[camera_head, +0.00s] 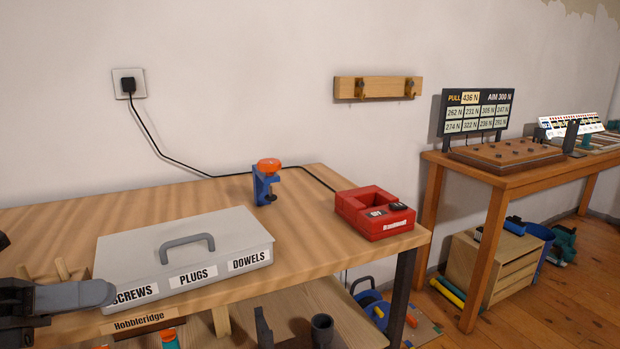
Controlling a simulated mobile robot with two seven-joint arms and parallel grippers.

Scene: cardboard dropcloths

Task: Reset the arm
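My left gripper (82,295) comes in at the lower left edge, its grey finger pointing right. It shows in front of the left end of the grey case marked screws, plugs and dowels (222,226), and covers part of the "screws" label. I see nothing held at its tip, but I cannot make out a second finger or a gap. Whether it touches the case is unclear. My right gripper is out of view.
The wooden workbench (318,182) also bears a blue clamp with an orange knob (266,184) and a red charger (374,214) wired to a wall socket (129,84). A second table (510,180) stands right. Bare bench lies behind the case.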

